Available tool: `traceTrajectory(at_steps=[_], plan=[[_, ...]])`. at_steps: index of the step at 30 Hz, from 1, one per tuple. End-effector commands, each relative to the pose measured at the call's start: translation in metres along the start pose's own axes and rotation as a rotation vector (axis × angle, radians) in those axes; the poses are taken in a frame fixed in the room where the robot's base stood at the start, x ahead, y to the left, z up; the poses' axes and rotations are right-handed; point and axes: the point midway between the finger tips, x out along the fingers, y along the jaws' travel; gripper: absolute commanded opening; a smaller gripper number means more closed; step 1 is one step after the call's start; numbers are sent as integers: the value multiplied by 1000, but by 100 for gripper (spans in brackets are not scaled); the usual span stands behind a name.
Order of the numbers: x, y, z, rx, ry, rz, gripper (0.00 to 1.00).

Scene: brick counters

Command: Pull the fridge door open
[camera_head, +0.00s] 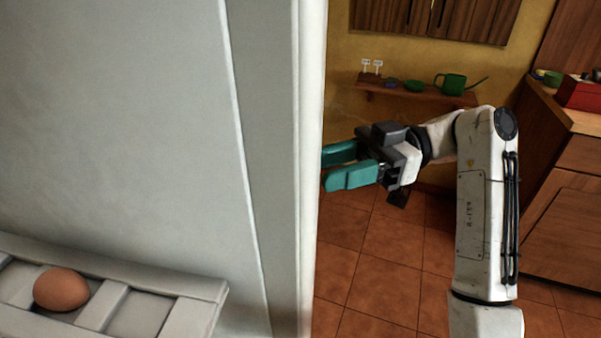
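The fridge door (120,110) fills the left of the view. Its pale inner face shows, so it stands open, with a grey strip and a white outer edge (312,120) running top to bottom. An egg rack (185,285) is on its inner side at the lower left. My gripper (328,167) is just right of the white edge, its teal fingers pointing left with a gap between them. The upper fingertip meets the edge in the picture and may be partly hidden behind it. I cannot tell whether it touches the door. The handle and the outer face are hidden.
A brown egg (62,289) sits in the rack. Behind my arm, a wall shelf (420,96) holds a green watering can (452,84) and small pots. A wooden counter (560,200) with a red box (582,94) stands at the right. The tiled floor (375,270) between is clear.

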Motion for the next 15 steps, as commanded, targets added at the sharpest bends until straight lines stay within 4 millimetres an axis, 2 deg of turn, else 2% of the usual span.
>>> traceTrajectory(at_steps=[3, 6, 15], plan=[[-17, 0, 0, 0, 1, 0, 41], [-26, 0, 0, 0, 0, -2, 41], [-30, 0, 0, 0, 0, -3, 41]])
